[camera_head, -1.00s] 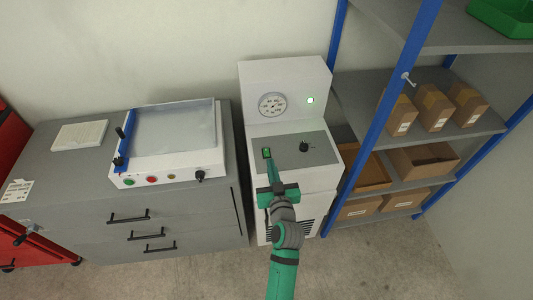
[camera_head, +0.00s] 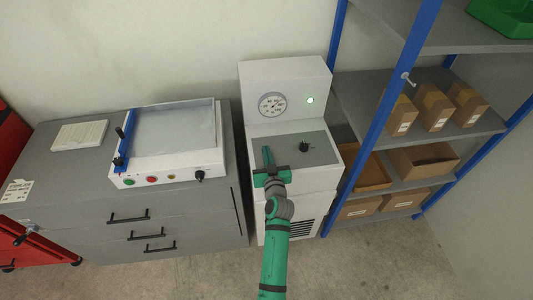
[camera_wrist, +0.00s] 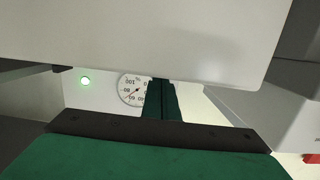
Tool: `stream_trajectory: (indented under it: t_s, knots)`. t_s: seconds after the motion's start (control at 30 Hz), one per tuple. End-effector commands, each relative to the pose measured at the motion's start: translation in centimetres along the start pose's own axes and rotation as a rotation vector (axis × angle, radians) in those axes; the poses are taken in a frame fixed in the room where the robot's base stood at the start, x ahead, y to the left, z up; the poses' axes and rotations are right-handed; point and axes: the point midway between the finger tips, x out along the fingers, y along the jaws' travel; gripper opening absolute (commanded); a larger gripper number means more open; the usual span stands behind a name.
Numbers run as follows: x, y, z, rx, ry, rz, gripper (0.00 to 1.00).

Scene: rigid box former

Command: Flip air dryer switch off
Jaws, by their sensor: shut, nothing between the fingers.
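The green switch is hidden behind the fingers in the head view. I cannot tell whether the fingers touch it. In the wrist view, the shut fingers (camera_wrist: 161,98) point toward the dryer, with the gauge (camera_wrist: 133,90) and the lit lamp (camera_wrist: 85,81) beside them.
A grey drawer cabinet (camera_head: 75,225) stands on the left with a white machine (camera_head: 165,170) on it. A shelf with a blue post (camera_head: 380,120) and cardboard boxes (camera_head: 435,105) stands close on the right. Floor is free in front.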

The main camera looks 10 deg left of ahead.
Motion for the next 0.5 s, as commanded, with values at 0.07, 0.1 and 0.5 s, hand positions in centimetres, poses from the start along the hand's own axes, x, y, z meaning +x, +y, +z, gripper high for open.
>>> stream_trajectory:
  t_s: [0.07, 0.1, 0.5]
  knots:
    - [0.05, -0.02, 0.25, 0.001, -0.001, 0.0, 0.0]
    - [0.05, -0.02, 0.29, 0.001, -0.001, 0.0, 0.0]
    - [0.38, 0.05, 0.77, 0.0, -0.001, 0.001, 0.0]
